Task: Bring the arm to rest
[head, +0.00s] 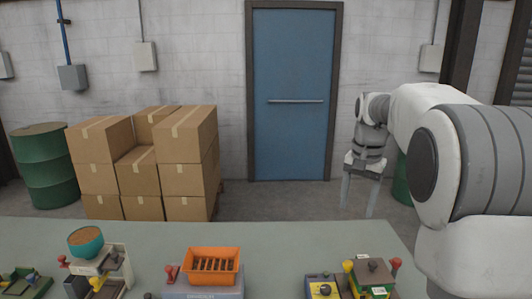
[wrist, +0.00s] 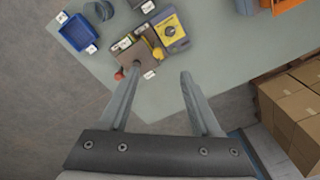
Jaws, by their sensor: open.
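My gripper (head: 357,194) hangs in the air at the right, beyond the far edge of the table, in the head view. Its two fingers point down and are apart with nothing between them. In the wrist view my gripper (wrist: 155,88) also shows open and empty, with the table's corner and some devices below it. My white and grey arm reaches in from the right of the head view.
The green-grey table (head: 330,240) carries an orange bin (head: 212,252), a teal bowl (head: 86,243) and small devices with coloured knobs (head: 370,275). A blue tray (wrist: 77,32) shows in the wrist view. Stacked cartons (head: 185,165), a blue door (head: 290,130) and a green drum (head: 45,165) stand behind.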

